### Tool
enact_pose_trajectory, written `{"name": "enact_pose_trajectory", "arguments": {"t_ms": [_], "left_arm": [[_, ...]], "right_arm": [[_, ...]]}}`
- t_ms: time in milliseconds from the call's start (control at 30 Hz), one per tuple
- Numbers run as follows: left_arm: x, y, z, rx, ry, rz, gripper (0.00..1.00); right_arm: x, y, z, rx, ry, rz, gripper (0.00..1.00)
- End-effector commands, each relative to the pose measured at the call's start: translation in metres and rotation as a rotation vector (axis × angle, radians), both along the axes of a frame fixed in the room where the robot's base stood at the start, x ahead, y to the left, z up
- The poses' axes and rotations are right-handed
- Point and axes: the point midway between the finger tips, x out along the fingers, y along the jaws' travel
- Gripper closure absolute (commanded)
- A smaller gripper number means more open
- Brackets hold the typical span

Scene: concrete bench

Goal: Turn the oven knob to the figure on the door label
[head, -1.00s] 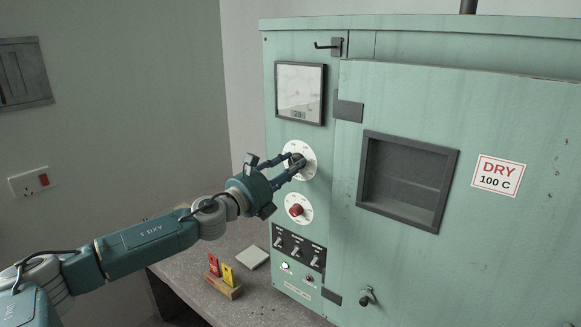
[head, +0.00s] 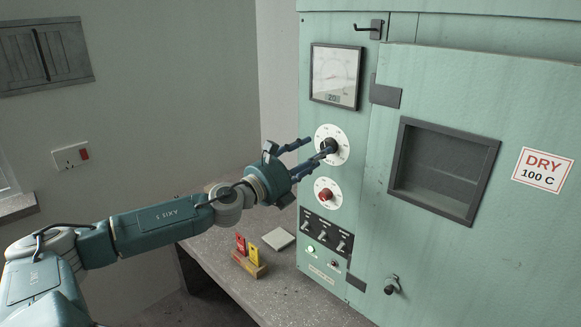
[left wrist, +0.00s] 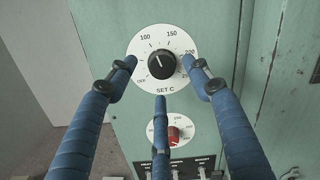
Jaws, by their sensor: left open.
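The black oven knob (left wrist: 161,66) sits on a white dial marked "SET C". The door label (head: 543,169) reads "DRY 100 C". My left gripper (head: 317,150) is open in front of the dial. In the left wrist view its blue fingers are spread left, right and below the knob, not closed on it. My right gripper is not in view.
Below is a second dial with a red knob (head: 325,195), then a row of toggle switches (head: 326,234). A display (head: 335,76) is above. The oven door has a dark window (head: 443,170).

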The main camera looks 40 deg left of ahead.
Motion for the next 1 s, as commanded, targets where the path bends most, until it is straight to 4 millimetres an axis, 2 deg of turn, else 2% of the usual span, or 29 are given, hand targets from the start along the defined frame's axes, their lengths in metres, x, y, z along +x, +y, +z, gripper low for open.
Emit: {"name": "enact_pose_trajectory", "arguments": {"t_ms": [767, 1000], "left_arm": [[-0.051, 0.004, -0.006, 0.0, 0.003, -0.001, 0.5], [-0.072, 0.005, -0.007, -0.004, 0.0, -0.003, 0.5]], "right_arm": [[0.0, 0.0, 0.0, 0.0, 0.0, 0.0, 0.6], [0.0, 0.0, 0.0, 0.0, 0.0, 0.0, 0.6]]}}
